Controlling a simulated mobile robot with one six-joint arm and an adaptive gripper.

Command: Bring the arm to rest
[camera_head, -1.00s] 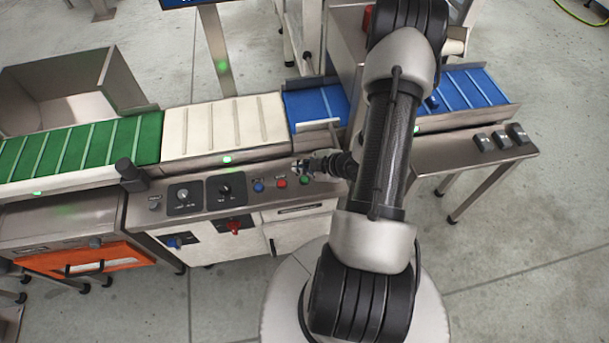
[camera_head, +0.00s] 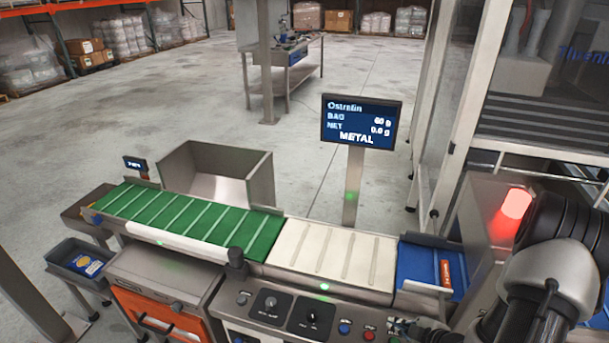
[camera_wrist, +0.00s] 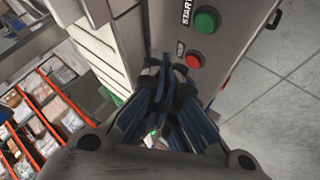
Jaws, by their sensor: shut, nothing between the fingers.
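My gripper (camera_wrist: 172,68) is shut and empty in the wrist view, its fingertips together beside the control panel's red button (camera_wrist: 193,60) and green button (camera_wrist: 206,20). In the head view my arm stands at the lower right. The gripper's end shows only in part at the bottom edge there, near the red button (camera_head: 369,334). I cannot tell whether the fingertips touch the panel.
The green belt (camera_head: 185,220), white belt (camera_head: 330,253) and blue belt (camera_head: 418,262) run behind the panel. An orange stick (camera_head: 445,273) lies on the blue belt. The display (camera_head: 361,122) reads METAL. A red lamp (camera_head: 516,203) glows close to my arm.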

